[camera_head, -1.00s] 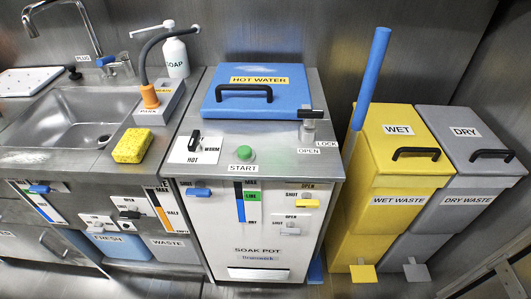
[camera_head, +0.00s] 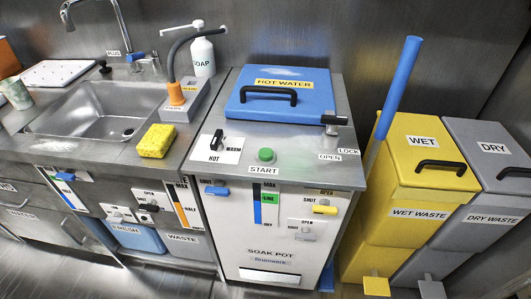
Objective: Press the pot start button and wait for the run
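The soak pot cabinet (camera_head: 272,233) stands in the middle, labelled SOAK POT. Its green round START button (camera_head: 265,155) is on the steel top, with the START label just below it. The blue HOT WATER lid (camera_head: 290,102) lies flat over the top, with a black handle. A lever (camera_head: 334,122) stands at the lid's right front corner, near the LOCK and OPEN labels. A black HOT/WARM switch (camera_head: 216,140) is left of the button. A level gauge (camera_head: 264,206) marked MAX is on the front. Neither of my grippers is in view, and nothing covers the button.
A sink (camera_head: 100,112) with a tap is at left, and a yellow sponge (camera_head: 156,141) lies on the counter edge. A soap bottle (camera_head: 203,57) stands behind. Yellow WET (camera_head: 415,190) and grey DRY (camera_head: 490,180) bins are at right. A blue pole (camera_head: 398,85) rises beside them.

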